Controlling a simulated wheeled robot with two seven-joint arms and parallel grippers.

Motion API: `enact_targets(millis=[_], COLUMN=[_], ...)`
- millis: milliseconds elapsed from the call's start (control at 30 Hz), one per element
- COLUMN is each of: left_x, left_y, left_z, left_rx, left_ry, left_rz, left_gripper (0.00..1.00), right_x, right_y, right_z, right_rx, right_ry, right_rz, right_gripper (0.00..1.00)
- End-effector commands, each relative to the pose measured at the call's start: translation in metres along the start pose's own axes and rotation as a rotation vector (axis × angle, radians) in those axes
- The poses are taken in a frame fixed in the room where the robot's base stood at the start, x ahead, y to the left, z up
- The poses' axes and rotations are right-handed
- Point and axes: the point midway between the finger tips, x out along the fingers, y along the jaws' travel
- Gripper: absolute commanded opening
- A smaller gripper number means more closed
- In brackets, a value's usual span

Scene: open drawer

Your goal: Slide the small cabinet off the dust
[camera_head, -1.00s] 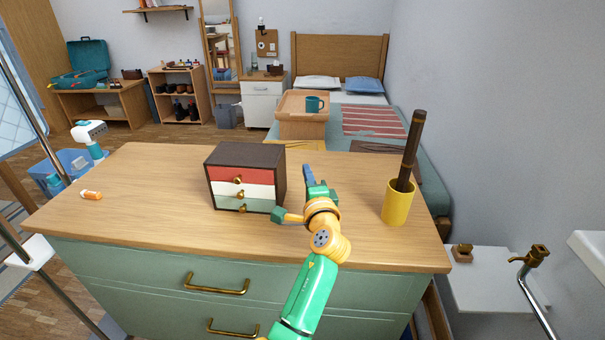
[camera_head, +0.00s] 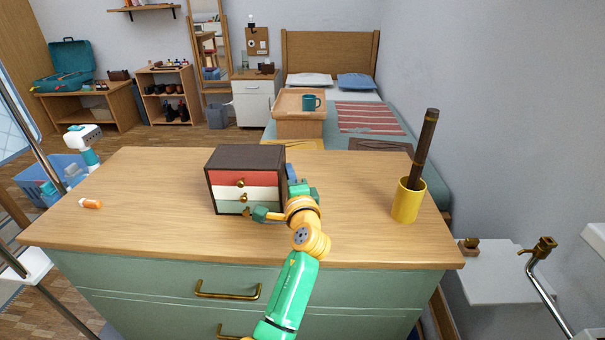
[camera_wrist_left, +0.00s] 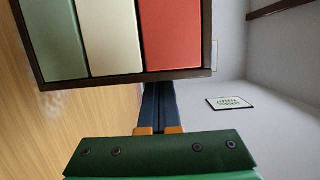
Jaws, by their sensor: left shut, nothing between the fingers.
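The small cabinet (camera_head: 230,193) stands upright on the wooden dresser top (camera_head: 150,215). It has a dark brown body and red, white and pale green drawer fronts with brass knobs, all shut. My left gripper (camera_head: 291,173) is at the cabinet's right side, fingers shut and empty; I cannot tell if they touch it. In the left wrist view the shut dark blue fingers (camera_wrist_left: 160,106) reach along the cabinet's side, and the drawer fronts (camera_wrist_left: 115,35) fill the upper left. No dust shows in either view. My right gripper is not in view.
A yellow cup (camera_head: 407,203) holding a tall dark brown stick (camera_head: 424,150) stands at the right of the dresser top. A small orange bottle (camera_head: 90,204) lies near the left edge. The top between bottle and cabinet is clear.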

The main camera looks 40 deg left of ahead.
Motion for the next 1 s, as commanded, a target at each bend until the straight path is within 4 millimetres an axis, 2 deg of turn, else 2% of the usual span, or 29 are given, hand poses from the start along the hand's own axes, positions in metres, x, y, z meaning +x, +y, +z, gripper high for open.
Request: enact_targets(millis=[33,200,500,600,767,1000], left_x=[0.009,0.022,0.043,0.048,0.051,0.052], left_y=[-0.009,-0.009,-0.004,-0.003,-0.002,-0.001], left_z=[0.017,0.067,0.152,0.172,0.187,0.188], left_rx=[0.006,0.006,0.006,0.005,0.002,-0.001], left_ry=[-0.012,-0.01,-0.011,-0.01,-0.009,-0.007], left_rz=[0.001,0.001,0.002,0.002,0.001,0.0], left_gripper=[0.0,0.0,0.0,0.0,0.0,0.0], right_x=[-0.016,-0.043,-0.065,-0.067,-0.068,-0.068], right_y=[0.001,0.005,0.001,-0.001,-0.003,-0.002], right_z=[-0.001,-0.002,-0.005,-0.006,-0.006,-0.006], right_rx=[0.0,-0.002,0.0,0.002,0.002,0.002], right_ry=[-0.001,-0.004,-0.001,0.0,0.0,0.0], right_rz=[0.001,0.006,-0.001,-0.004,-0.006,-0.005], right_gripper=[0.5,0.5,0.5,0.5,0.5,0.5])
